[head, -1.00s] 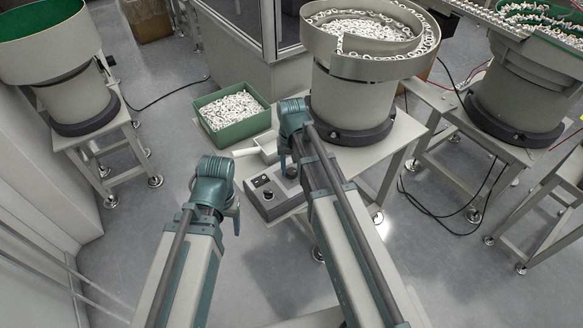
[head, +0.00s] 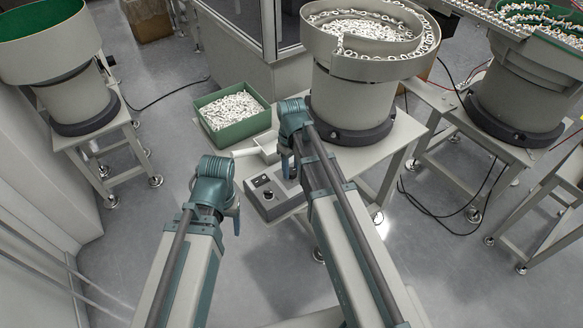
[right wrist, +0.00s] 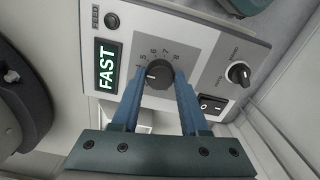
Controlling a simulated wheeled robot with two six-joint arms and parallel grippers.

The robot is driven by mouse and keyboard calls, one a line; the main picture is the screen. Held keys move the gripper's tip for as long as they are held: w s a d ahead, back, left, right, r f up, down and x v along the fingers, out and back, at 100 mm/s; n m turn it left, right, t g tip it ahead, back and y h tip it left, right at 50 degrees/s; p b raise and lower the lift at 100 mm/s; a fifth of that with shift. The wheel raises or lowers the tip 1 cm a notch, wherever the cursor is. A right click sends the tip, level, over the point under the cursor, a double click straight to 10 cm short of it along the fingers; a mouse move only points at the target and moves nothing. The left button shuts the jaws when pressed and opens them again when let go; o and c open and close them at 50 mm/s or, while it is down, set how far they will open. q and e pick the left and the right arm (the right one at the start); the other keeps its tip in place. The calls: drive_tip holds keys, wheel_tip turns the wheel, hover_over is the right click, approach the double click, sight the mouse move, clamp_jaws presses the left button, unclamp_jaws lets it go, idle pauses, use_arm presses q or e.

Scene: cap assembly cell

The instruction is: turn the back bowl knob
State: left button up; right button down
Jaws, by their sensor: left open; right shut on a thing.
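The grey control box (head: 268,208) stands on the table beside the bowl feeder (head: 350,95). In the right wrist view its panel (right wrist: 185,38) has a round black knob (right wrist: 159,74) in a number scale, with 4 to 8 readable. The knob's white mark points left; the lower scale is hidden by a finger. My right gripper (right wrist: 164,84) is shut on this knob, one finger on each side. In the head view my right gripper (head: 288,172) reaches down over the box. My left gripper (head: 237,222) is open and apart from the box, to its left; its fingertips are hard to make out.
The panel also has a lit FAST display (right wrist: 107,66), a smaller knob (right wrist: 239,74), a rocker switch (right wrist: 211,104) and a button (right wrist: 112,20). A green bin (head: 234,133) of white parts and a small tray (head: 266,148) lie close behind the box.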

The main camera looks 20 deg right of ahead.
sight(292, 171)
idle(0.3)
drive_tip(key=shift+c, duration=2.1)
unclamp_jaws()
drive_tip(key=shift+r, duration=0.15)
wheel_tip(292, 171, up, 14)
drive_tip(key=p, duration=1.4)
drive_tip(key=shift+f, duration=0.2)
drive_tip(key=shift+f, duration=0.1)
drive_tip(key=s+a+m, duration=0.1)
drive_tip(key=s+a, duration=0.4)
drive_tip(key=s, duration=0.2)
drive_tip(key=s+a+m+h, duration=0.1)
drive_tip(key=s+a, duration=0.4)
drive_tip(key=s, duration=0.3)
drive_tip(key=shift+s, duration=0.15)
